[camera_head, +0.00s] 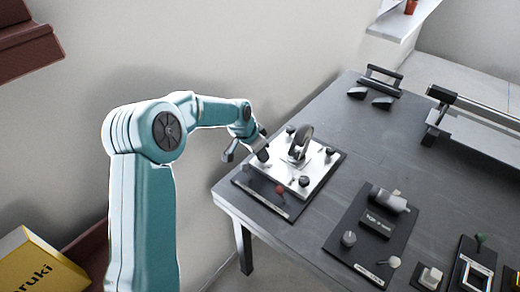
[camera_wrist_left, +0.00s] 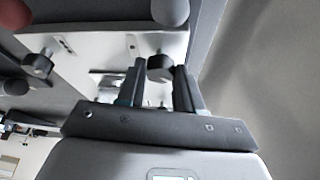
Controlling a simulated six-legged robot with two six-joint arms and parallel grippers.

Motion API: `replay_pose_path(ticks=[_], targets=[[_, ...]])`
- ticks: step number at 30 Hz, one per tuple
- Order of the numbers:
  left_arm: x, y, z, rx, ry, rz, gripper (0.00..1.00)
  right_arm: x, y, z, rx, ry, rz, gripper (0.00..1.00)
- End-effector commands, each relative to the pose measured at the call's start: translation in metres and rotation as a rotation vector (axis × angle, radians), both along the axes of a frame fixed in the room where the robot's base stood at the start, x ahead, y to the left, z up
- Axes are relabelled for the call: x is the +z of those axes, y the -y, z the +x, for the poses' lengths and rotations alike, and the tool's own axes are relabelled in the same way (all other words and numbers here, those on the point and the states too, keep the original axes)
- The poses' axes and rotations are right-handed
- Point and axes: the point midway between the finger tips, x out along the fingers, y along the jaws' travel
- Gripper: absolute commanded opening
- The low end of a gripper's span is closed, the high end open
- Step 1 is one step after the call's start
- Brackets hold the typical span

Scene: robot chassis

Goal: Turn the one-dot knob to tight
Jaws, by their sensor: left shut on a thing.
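A bright metal plate (camera_head: 283,172) lies on a dark base at the near left corner of the table, with several black knobs near its corners and a grey wheel-like part (camera_head: 303,142) standing on it. My left gripper (camera_head: 246,156) is at the plate's left edge. In the left wrist view its two fingers (camera_wrist_left: 160,72) are on either side of a black knob (camera_wrist_left: 159,67), shut on it. Another knob (camera_wrist_left: 38,64) stands farther left on the plate there. I cannot make out the dot marks, so I cannot tell which knob is the one-dot one. My right gripper is not in view.
A red-tipped part (camera_head: 280,190) is at the plate's front. A second dark board (camera_head: 370,232) with a grey cylinder is to the right. A metal rail device (camera_head: 480,125) stands at the back right. The wall is close on the left.

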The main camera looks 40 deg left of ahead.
Motion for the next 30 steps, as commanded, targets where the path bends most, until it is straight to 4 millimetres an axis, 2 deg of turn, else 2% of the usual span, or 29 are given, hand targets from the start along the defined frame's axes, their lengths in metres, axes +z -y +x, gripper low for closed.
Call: replay_pose_path(ticks=[6,15,30], targets=[[-0.001,-0.003,0.002,-0.171,0.005,0.002,0.05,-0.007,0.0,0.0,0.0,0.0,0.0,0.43],[0.0,-0.003,0.002,-0.333,0.004,0.004,0.05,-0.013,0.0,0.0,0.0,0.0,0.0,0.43],[0.001,-0.004,0.002,-0.397,0.004,0.005,0.05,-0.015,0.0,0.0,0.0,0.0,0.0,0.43]])
